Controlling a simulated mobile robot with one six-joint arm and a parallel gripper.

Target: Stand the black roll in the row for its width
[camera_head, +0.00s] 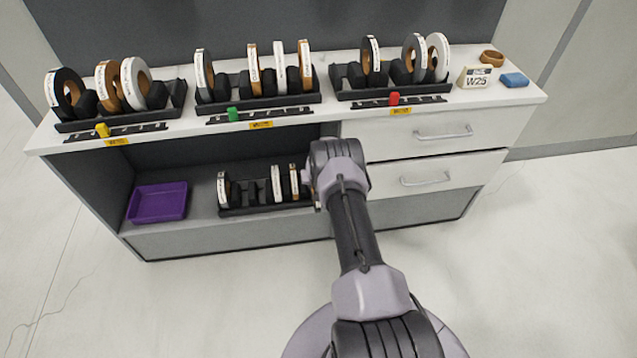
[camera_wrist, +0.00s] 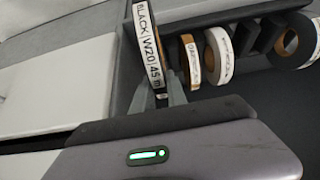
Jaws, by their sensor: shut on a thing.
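The black roll (camera_wrist: 147,45), labelled BLACK W20 45m, is upright between the fingers of my gripper (camera_wrist: 170,92) in the wrist view. My gripper is shut on it, at the right end of the lower rack (camera_head: 250,208) in the open shelf. I cannot tell whether the roll touches that rack. In the head view my arm hides most of the gripper and roll. Three rows stand on the top: a left rack (camera_head: 75,126) with a yellow marker, a middle rack (camera_head: 215,107) with a green marker, and a right rack (camera_head: 350,95) with a red marker.
The lower rack also holds a brown roll (camera_wrist: 190,62), a white roll (camera_wrist: 217,57) and another dark roll (camera_wrist: 304,48). A purple tray (camera_head: 158,203) lies to the left. A W25 sign (camera_head: 475,77), blue block (camera_head: 514,80) and brown ring (camera_head: 492,58) are at the top right.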

